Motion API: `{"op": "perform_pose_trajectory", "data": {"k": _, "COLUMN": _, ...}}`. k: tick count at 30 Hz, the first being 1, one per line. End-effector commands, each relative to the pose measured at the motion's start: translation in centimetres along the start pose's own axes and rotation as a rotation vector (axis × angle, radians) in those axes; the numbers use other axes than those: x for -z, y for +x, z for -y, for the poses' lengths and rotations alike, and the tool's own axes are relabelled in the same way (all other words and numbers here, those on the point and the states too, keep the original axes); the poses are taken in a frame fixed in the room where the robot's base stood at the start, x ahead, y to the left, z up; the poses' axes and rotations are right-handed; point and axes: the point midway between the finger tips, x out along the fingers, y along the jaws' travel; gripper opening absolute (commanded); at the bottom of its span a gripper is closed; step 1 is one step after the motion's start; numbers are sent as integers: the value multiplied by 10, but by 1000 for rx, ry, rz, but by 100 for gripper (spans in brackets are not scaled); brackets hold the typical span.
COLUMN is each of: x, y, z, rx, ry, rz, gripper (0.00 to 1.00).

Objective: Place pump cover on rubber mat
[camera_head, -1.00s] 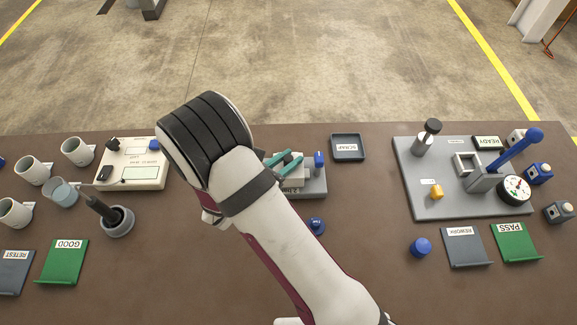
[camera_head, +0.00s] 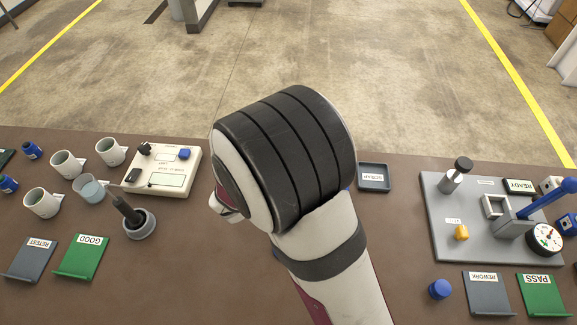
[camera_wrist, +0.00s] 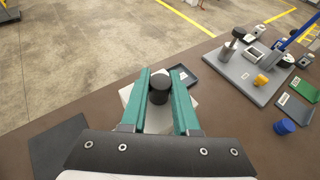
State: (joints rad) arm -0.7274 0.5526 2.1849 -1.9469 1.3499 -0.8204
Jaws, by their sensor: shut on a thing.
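In the wrist view, the teal fingers of my gripper (camera_wrist: 160,73) are shut on a dark round knob. A pale, flat piece, which looks like the pump cover (camera_wrist: 156,120), shows below and between the fingers. Most of it is hidden by the fingers, so I cannot tell how far it is above the table. A dark flat sheet, which looks like the rubber mat (camera_wrist: 58,146), lies on the table left of my gripper. In the head view, my own arm hides my gripper, the cover and the mat.
A scrap tray (camera_head: 374,178) sits just beyond my gripper. At right is a grey fixture plate (camera_head: 450,235) with a gauge and lever, and a blue knob (camera_head: 440,289). At left are a white device (camera_head: 163,172), cups and a green GOOD stand (camera_head: 82,258).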

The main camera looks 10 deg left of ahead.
Motion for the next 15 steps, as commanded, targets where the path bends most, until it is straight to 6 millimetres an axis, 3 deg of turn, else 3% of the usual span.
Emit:
{"op": "perform_pose_trajectory", "data": {"k": 2, "x": -1, "y": 3, "z": -9, "rx": -26, "ry": -7, "rz": 0, "gripper": 0}}
{"op": "perform_pose_trajectory", "data": {"k": 11, "x": 2, "y": 26, "z": -94, "rx": -311, "ry": -123, "rz": 0, "gripper": 0}}
{"op": "perform_pose_trajectory", "data": {"k": 15, "x": 22, "y": 20, "z": -127, "rx": -366, "ry": -153, "rz": 0, "gripper": 0}}
